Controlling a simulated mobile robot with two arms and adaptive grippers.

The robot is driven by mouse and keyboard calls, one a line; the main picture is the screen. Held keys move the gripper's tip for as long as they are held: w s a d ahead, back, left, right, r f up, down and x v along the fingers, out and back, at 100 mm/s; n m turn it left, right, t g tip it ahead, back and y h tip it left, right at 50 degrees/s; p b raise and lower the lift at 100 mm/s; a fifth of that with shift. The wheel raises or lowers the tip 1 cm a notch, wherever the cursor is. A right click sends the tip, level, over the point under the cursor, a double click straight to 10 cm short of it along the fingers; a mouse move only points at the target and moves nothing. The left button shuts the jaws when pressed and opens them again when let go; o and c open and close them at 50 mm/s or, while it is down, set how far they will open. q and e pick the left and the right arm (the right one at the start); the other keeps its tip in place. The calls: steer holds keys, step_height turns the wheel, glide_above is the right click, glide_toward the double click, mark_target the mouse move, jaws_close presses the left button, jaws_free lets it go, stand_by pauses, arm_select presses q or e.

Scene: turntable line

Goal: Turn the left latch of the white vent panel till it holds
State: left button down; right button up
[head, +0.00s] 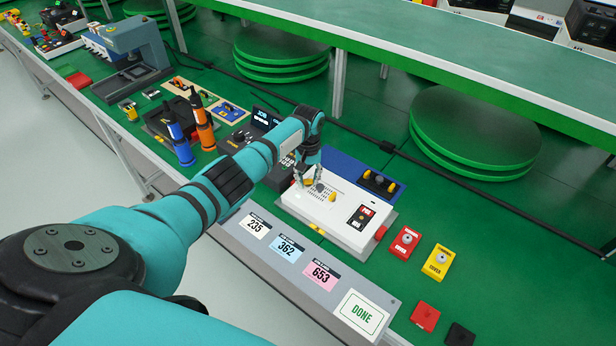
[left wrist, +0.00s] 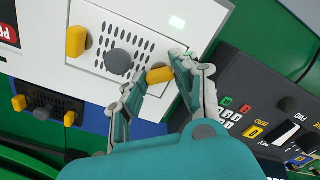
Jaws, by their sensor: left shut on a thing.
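The white vent panel (head: 326,208) is on top of a white unit on the green bench. In the left wrist view the panel (left wrist: 112,18) has a slotted grille, a grey knob (left wrist: 118,62) and two yellow latches. My left gripper (left wrist: 160,73) is shut on the left latch (left wrist: 159,75), at the right in that view. This latch lies roughly sideways there, while the other latch (left wrist: 76,41) stands upright in the picture. In the head view my left gripper (head: 308,181) is over the panel's left part, beside the knob. My right gripper is out of view.
A dark keypad unit (left wrist: 262,105) is close beside the panel. A dark module with yellow latches (head: 378,183) is behind it. A grey strip with number cards (head: 235,246) runs in front. Red (head: 405,243) and yellow (head: 438,261) cover blocks are to the right.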

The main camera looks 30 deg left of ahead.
mark_target(308, 180)
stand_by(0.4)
arm_select(q)
steer(key=c, duration=1)
jaws_free()
steer(key=shift+r, duration=0.1)
step_height(308, 180, up, 12)
